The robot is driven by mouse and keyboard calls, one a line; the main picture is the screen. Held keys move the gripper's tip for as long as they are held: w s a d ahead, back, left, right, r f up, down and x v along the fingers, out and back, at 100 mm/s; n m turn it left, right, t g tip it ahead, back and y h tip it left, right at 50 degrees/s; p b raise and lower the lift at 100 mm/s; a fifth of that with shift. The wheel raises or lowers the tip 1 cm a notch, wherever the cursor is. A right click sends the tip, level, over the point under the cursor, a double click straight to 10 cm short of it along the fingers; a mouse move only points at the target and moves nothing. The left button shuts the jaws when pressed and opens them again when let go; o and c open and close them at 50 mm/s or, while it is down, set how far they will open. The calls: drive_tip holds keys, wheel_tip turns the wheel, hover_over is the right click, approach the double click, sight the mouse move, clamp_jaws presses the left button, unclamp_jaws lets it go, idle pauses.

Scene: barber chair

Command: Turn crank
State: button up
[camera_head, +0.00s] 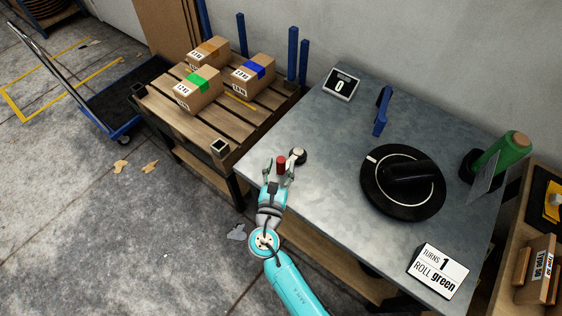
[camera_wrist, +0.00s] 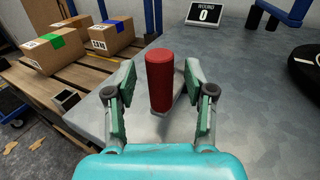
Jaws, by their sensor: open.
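In the wrist view the red handle (camera_wrist: 159,80) is upright between the two fingers. My gripper (camera_head: 279,174) is open, with a finger on each side of the handle. A gap shows on both sides, so the fingers do not grip it. The handle's lower end and crank arm are partly hidden. A counter (camera_head: 341,84) at the back reads 0. A card (camera_head: 437,270) reads "TURNS 1, ROLL green".
A black round turntable (camera_head: 371,192) stands right of centre on the table (camera_head: 325,205), with a blue bracket (camera_head: 383,111) behind it. A green roll (camera_head: 500,152) stands at the right. A wooden pallet (camera_head: 165,113) with boxes is at the left.

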drive_tip(key=shift+w+d, duration=0.15)
drive_tip(key=shift+w, duration=0.75)
clamp_jaws()
drive_tip(key=shift+s, duration=0.1)
